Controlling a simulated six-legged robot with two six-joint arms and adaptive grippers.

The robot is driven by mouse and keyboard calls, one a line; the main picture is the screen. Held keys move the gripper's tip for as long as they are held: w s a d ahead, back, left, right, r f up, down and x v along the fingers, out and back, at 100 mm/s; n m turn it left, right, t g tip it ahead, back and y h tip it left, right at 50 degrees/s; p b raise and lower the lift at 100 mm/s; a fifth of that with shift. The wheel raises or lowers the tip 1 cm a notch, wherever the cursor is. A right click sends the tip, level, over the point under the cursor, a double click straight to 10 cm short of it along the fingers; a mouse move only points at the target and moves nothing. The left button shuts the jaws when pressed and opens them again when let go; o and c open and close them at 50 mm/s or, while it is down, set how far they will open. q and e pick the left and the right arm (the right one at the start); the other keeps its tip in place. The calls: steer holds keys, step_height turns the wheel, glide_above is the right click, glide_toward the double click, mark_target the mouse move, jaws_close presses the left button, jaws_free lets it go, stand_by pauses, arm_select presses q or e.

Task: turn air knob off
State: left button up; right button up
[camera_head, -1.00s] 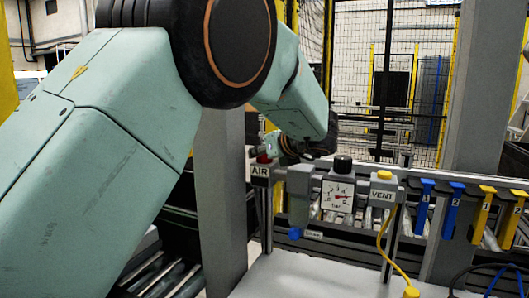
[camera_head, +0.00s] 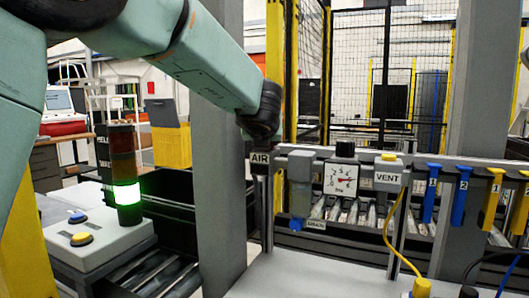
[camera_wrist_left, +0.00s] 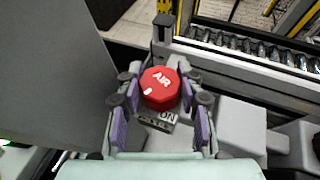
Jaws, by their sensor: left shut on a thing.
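The red air knob (camera_wrist_left: 160,88) has white AIR lettering and a short white mark toward its lower left. An ON label (camera_wrist_left: 167,115) partly shows just below it. My left gripper (camera_wrist_left: 158,104) has its purple-padded fingers on both sides of the knob and is shut on it. My right gripper is not in view.
Right of the AIR sign are a pressure gauge (camera_head: 341,180) and a VENT block (camera_head: 388,177) with a yellow hose. Blue and yellow numbered tags hang farther right. A grey post (camera_head: 217,150) stands left of the sign. A stack light (camera_head: 126,185) glows green at left.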

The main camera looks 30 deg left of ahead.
arm_select(q)
steer(key=m+t+h, duration=0.1)
steer(key=m+h, duration=0.2)
steer(key=h, duration=0.1)
steer(key=shift+r+m, duration=0.1)
steer(key=shift+m, duration=0.3)
steer(key=shift+m+h, duration=0.4)
steer(key=shift+h, duration=0.3)
steer(key=o, duration=1.2)
steer(key=shift+n+y, duration=0.3)
steer(key=shift+y, duration=0.1)
